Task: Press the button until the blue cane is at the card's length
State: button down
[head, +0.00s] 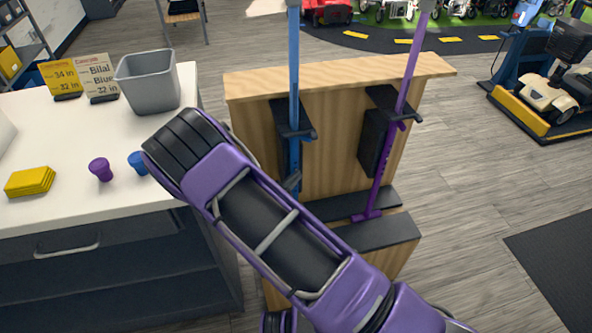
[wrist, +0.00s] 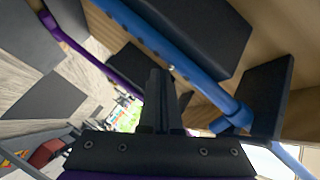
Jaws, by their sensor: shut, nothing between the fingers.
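The blue cane (head: 294,90) stands upright in a dark holder on a wooden stand; in the wrist view it crosses diagonally (wrist: 205,88). A small pale spot (wrist: 171,68) on its shaft may be the button; I cannot tell surely. My gripper (wrist: 158,74) is shut and empty, its fingertips close beside the shaft near that spot; contact is unclear. In the head view my arm hides most of the gripper. A cream card (head: 97,76) reading "Bilal", "Blue" and "32 in" stands on the white counter. A yellow card (head: 61,79) beside it shows "34 in" and "32 in".
A purple cane (head: 402,80) stands in the right holder of the wooden stand (head: 335,82). A grey bin (head: 150,80), purple knob (head: 100,169), blue knob (head: 138,163) and yellow stack (head: 30,181) are on the counter (head: 70,210).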

jog(key=shift+w+a+r, duration=0.2)
jog(key=shift+w, duration=0.35)
dwell(0.6)
jog(key=shift+s+d+f+p, duration=0.15)
jog(key=shift+s+p, duration=0.1)
jog(key=shift+s, duration=0.25)
jog(key=shift+s+d+r+p, duration=0.1)
jog(key=shift+s+d+p, duration=0.1)
jog(key=shift+s, duration=0.25)
jog(key=s+p, duration=0.1)
jog(key=s, duration=0.1)
jog(key=s+d, duration=0.1)
jog(key=s, duration=0.2)
jog(key=shift+d+f+p, duration=0.1)
jog(key=shift+d+p, duration=0.1)
jog(key=shift+p, duration=0.2)
dwell(2.8)
